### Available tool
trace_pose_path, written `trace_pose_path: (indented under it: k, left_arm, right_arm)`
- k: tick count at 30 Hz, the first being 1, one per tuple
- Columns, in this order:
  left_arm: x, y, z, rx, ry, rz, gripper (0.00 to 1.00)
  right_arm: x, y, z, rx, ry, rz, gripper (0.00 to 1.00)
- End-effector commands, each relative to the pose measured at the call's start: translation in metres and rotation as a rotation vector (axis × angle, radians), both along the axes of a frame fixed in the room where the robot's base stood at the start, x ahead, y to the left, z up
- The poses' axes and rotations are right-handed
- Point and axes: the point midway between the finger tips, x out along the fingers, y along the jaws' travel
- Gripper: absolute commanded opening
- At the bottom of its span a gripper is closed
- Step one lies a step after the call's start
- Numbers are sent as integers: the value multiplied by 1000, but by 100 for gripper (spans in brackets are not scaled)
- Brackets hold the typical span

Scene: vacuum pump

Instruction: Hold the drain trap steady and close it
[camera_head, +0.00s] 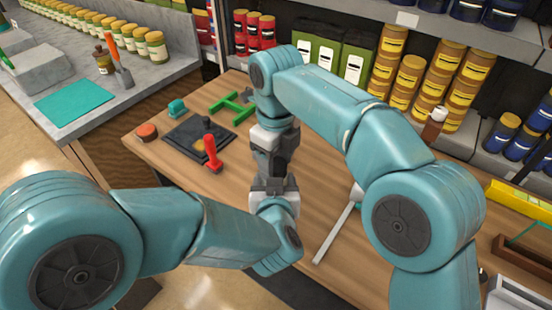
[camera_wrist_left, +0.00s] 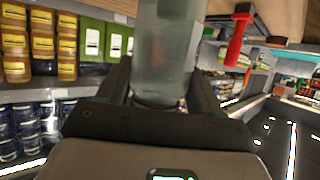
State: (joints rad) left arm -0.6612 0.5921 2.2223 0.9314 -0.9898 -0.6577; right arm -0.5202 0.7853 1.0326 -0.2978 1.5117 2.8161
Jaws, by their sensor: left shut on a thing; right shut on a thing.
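The drain trap shows in the left wrist view as a translucent grey-green cylinder (camera_wrist_left: 165,45) between the two dark fingers of my left gripper (camera_wrist_left: 162,95). My left gripper is shut on it. In the head view my left gripper (camera_head: 273,183) points up from below, and my right gripper (camera_head: 273,155) comes down from above, close over it. My right gripper is shut at the trap, but the part it grips is hidden by the jaws. In the head view the trap is almost wholly hidden between the grippers.
On the wooden table (camera_head: 310,165) are a black plate (camera_head: 185,140), a red-handled tool (camera_head: 211,150), a green bracket (camera_head: 232,107), an orange round piece (camera_head: 147,131) and a pale rod (camera_head: 335,235). Shelves of jars (camera_head: 405,80) stand behind. Table between grippers and shelves is partly clear.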

Motion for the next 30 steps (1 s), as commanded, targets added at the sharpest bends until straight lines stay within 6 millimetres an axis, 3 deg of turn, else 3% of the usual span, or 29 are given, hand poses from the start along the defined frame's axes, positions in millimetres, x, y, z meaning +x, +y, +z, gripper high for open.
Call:
trace_pose_path:
  k: [4,5,6,7,16,24,30]
  left_arm:
    - [0,-1,0,1,1,-3,0]
    - [0,-1,0,1,1,-3,0]
    - [0,-1,0,1,1,-3,0]
    - [0,-1,0,0,0,-2,0]
    - [0,0,0,0,-1,-1,0]
    - [0,0,1,0,-1,-1,0]
    - [0,0,1,0,-1,-1,0]
  right_arm:
    - [1,0,1,2,-4,1,23]
    - [1,0,1,2,-4,1,65]
    - [1,0,1,2,-4,1,78]
    - [1,0,1,2,-4,2,80]
    - [1,0,3,0,-3,3,80]
    - [1,0,38,2,-4,3,80]
    - [1,0,46,1,-2,4,80]
